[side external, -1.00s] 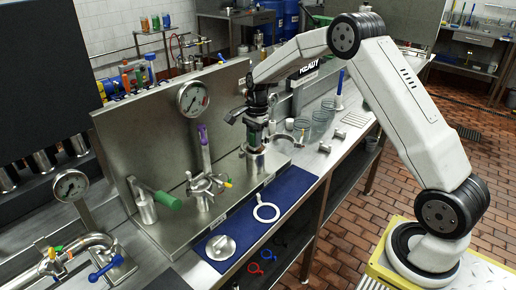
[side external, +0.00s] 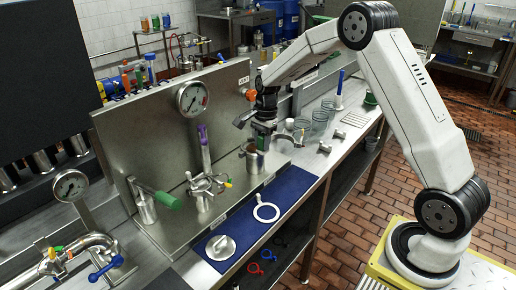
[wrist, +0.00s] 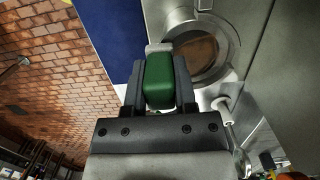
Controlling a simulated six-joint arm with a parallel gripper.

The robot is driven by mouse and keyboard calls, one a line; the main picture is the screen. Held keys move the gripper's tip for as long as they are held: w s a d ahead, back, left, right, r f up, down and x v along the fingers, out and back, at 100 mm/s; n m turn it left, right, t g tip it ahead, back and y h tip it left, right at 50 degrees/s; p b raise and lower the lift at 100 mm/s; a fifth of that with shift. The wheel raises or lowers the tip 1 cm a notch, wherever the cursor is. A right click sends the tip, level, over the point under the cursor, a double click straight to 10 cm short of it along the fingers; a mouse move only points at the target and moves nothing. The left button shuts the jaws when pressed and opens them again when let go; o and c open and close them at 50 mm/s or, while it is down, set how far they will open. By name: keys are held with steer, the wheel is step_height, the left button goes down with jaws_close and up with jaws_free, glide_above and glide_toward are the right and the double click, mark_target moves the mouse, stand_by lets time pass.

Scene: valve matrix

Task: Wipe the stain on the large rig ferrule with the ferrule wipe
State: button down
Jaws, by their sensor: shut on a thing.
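My gripper (side external: 265,127) is shut on the ferrule wipe (wrist: 159,80), a green block with a pale grey end, gripped between both fingers. The large rig ferrule (side external: 255,161) is an upright metal cylinder on the steel rig. It also shows in the wrist view (wrist: 226,50) as a round metal ring with a brown area inside; I cannot tell how much of that is stain. In the side view the gripper and wipe are above the ferrule, slightly to its right. In the wrist view the wipe's pale end is beside the ring's left edge; I cannot tell whether they touch.
A pressure gauge (side external: 193,98) and steel back panel (side external: 152,135) stand behind the ferrule. A clamp with handles (side external: 203,188) is to its left. A blue mat (side external: 287,192) carries a white ring (side external: 266,212) and round metal part (side external: 220,247). Glass jars (side external: 320,118) stand right.

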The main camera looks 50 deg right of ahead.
steer(key=shift+r, duration=3)
steer(key=shift+r, duration=0.1)
steer(key=shift+r, duration=1.4)
steer(key=shift+f, duration=0.2)
steer(key=shift+d+f, duration=0.2)
steer(key=shift+f, duration=0.95)
steer(key=shift+d+f, duration=0.15)
steer(key=shift+f, duration=1)
steer(key=shift+d+f, duration=0.2)
steer(key=shift+f, duration=0.95)
steer(key=shift+f, duration=1)
steer(key=shift+w+r, duration=0.1)
steer(key=shift+w, duration=1.6)
steer(key=shift+w, duration=0.2)
